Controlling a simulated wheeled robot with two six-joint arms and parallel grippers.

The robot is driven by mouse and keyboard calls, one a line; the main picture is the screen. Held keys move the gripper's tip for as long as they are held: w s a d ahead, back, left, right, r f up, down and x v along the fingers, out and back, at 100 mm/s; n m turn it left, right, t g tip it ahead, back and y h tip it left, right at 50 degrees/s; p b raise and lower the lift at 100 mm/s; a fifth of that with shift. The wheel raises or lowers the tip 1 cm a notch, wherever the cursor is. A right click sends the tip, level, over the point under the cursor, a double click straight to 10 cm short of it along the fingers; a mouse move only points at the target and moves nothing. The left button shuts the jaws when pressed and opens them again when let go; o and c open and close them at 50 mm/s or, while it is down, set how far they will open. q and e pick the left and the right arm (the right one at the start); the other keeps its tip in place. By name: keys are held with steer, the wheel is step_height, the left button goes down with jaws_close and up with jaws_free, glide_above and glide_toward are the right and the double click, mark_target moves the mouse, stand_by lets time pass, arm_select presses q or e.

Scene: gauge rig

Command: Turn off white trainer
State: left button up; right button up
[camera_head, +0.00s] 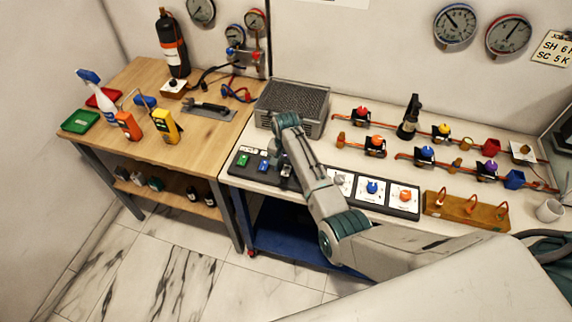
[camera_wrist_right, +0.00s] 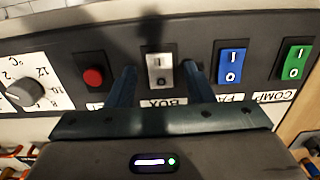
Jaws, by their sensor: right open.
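A black trainer panel (camera_head: 240,173) lies along the front of the white bench. In the right wrist view a white rocker switch (camera_wrist_right: 160,62) sits on this panel between a red button (camera_wrist_right: 93,77) and a blue rocker (camera_wrist_right: 231,67). My right gripper (camera_wrist_right: 160,76) is open, with one finger on each side of the white switch. Whether the fingers touch it I cannot tell. In the head view the right gripper (camera_head: 279,150) reaches down over the panel, and my arm hides part of it. My left gripper is not in view.
A green rocker (camera_wrist_right: 295,62) is beside the blue one. A grey dial knob (camera_wrist_right: 24,92) is on the other side. A perforated metal box (camera_head: 292,103) stands just behind the gripper. Valve pipes (camera_head: 425,151) and a wooden hook block (camera_head: 465,209) are to the right.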

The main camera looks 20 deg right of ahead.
steer(key=shift+f, duration=0.1)
steer(key=c, duration=1)
steer(key=shift+w+d+g+y, duration=0.2)
steer(key=shift+g+y, duration=0.1)
steer(key=shift+g, duration=0.2)
steer(key=shift+w+g+y+b, duration=0.15)
steer(key=shift+g+y+b, duration=0.35)
steer(key=shift+g+b, duration=0.2)
steer(key=o, duration=1)
